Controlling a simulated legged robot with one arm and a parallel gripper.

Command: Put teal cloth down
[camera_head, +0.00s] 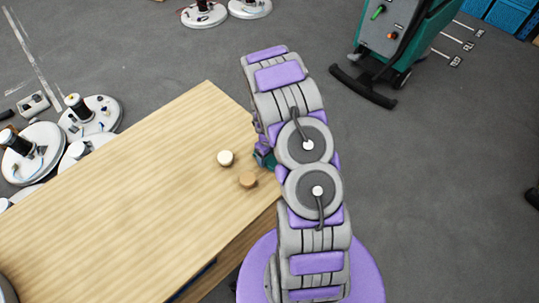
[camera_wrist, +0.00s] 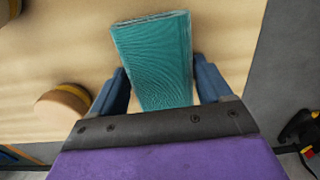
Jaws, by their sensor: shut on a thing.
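The teal cloth (camera_wrist: 158,60) is a folded, ribbed block held between the two blue fingers of my gripper (camera_wrist: 165,88) in the wrist view. My gripper is shut on it, above the wooden table top. I cannot tell whether the cloth touches the wood. In the head view only a small bit of teal (camera_head: 265,157) shows beside my arm, which hides the rest of the cloth and gripper.
The wooden table (camera_head: 120,180) holds a pale round knob (camera_head: 226,158) and a tan one (camera_head: 247,181), close to the gripper. Its left part is mostly clear. White round machines (camera_head: 92,115) stand beyond its left edge. A teal scrubber (camera_head: 405,40) stands on the grey floor at upper right.

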